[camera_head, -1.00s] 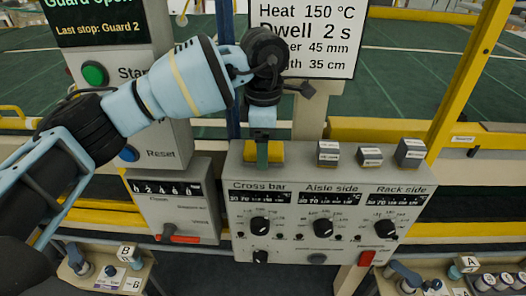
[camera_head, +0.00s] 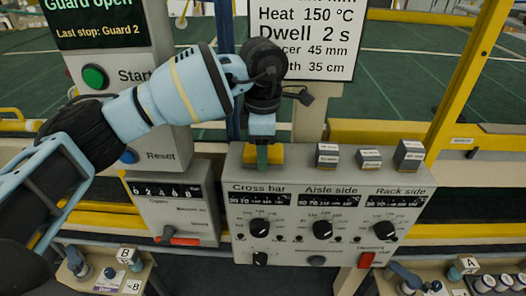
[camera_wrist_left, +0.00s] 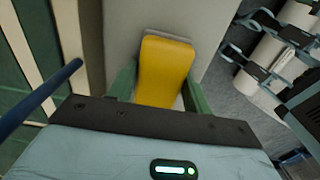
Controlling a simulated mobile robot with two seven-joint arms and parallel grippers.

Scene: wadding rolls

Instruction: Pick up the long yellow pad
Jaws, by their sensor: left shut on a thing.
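The yellow pad (camera_head: 248,157) is on top of the grey control box, at the left end of its upper face, above the "Cross bar" dial. My left gripper (camera_head: 262,157) points down over it and hides its middle. The left wrist view shows the pad (camera_wrist_left: 166,70) as a rounded yellow block on a grey backing, between the two green fingers (camera_wrist_left: 160,92). The gripper is shut on the pad. I cannot tell whether the pad is clear of the box top. My right gripper is not in view.
Three grey labelled blocks (camera_head: 370,158) stand on the box top to the right. The box front (camera_head: 322,240) carries dials and a red switch. A sign (camera_head: 305,35) stands behind the gripper. A yellow post (camera_head: 465,75) rises at the right.

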